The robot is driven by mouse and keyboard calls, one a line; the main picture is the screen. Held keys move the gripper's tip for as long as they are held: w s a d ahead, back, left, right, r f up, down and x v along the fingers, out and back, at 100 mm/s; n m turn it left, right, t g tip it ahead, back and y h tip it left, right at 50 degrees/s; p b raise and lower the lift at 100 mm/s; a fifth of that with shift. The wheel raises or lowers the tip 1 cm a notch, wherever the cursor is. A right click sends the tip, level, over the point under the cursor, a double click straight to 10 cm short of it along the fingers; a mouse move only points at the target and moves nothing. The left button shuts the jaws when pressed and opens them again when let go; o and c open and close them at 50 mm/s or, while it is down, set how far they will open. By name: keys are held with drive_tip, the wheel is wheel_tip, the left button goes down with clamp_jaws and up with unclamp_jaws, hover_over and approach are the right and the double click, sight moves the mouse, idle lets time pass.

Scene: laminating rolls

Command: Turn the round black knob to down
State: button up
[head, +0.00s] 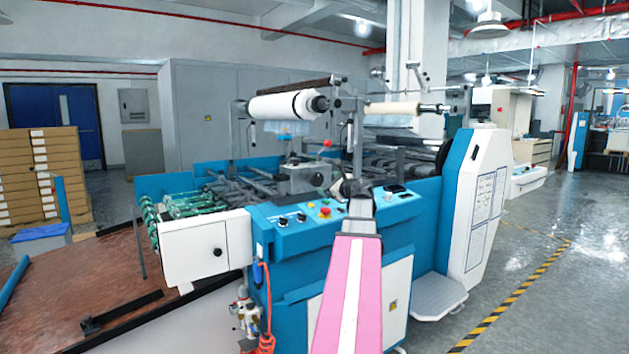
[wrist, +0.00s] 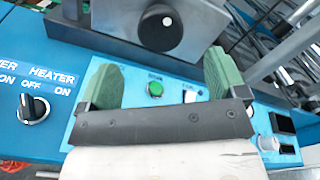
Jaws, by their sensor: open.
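The round black knob (wrist: 160,27) sits on the face of a grey metal block (wrist: 200,22) at the top of the wrist view. A small white mark shows at the upper right of its face. In the head view the grey block (head: 303,179) stands behind the blue control panel. My gripper (wrist: 160,66) is open, its two green-padded fingers wide apart. In the wrist view the knob lies beyond the fingertips, roughly centred between them. Nothing is held. In the head view my gripper (head: 348,187) is small and dark above the panel.
The blue panel (head: 290,232) carries several knobs and buttons. A heater switch (wrist: 33,109) lies left of my fingers and a green button (wrist: 155,88) shows between them. Metal rods and rollers stand around the block. A white film roll (head: 283,106) hangs above.

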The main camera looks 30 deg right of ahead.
sight(318, 179)
drive_tip(key=w, duration=0.9)
drive_tip(key=shift+a, duration=0.35)
drive_tip(key=c, duration=0.9)
